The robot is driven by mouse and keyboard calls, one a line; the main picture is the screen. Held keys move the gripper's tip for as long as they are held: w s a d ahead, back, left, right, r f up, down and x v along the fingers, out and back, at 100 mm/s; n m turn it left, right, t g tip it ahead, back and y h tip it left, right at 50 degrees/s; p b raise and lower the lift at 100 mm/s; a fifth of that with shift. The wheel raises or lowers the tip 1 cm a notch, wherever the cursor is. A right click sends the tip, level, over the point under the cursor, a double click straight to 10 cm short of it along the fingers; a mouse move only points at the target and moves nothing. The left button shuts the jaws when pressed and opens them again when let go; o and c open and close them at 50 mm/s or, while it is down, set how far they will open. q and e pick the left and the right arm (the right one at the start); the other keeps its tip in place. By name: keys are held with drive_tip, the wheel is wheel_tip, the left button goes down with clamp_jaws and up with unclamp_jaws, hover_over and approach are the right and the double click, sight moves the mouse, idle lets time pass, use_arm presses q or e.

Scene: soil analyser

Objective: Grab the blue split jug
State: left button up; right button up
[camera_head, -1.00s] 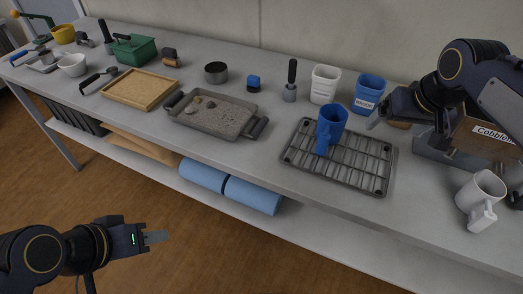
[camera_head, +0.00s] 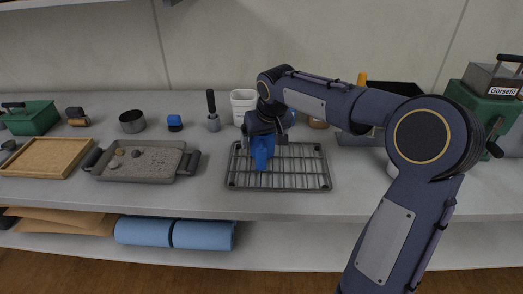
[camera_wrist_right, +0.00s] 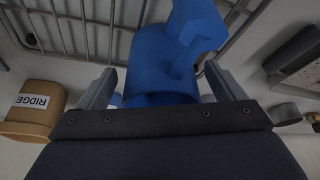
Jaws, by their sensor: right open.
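The blue split jug (camera_head: 262,152) stands on the grey wire rack (camera_head: 320,178), its upper part hidden behind my right gripper (camera_head: 266,128) in the head view. In the right wrist view the blue jug (camera_wrist_right: 160,62) lies between the two open fingers of my right gripper (camera_wrist_right: 158,88), with its handle toward the upper right. One finger is on each side of the jug; I cannot tell whether they touch it. My left gripper is not in view.
A white cup (camera_head: 243,104) and a dark-handled tool (camera_head: 212,112) stand behind the rack. A grey tray with stones (camera_head: 140,168) is to the left. A green machine (camera_head: 482,100) stands at the far right.

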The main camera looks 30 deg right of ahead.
drive_tip(key=c, duration=1.1)
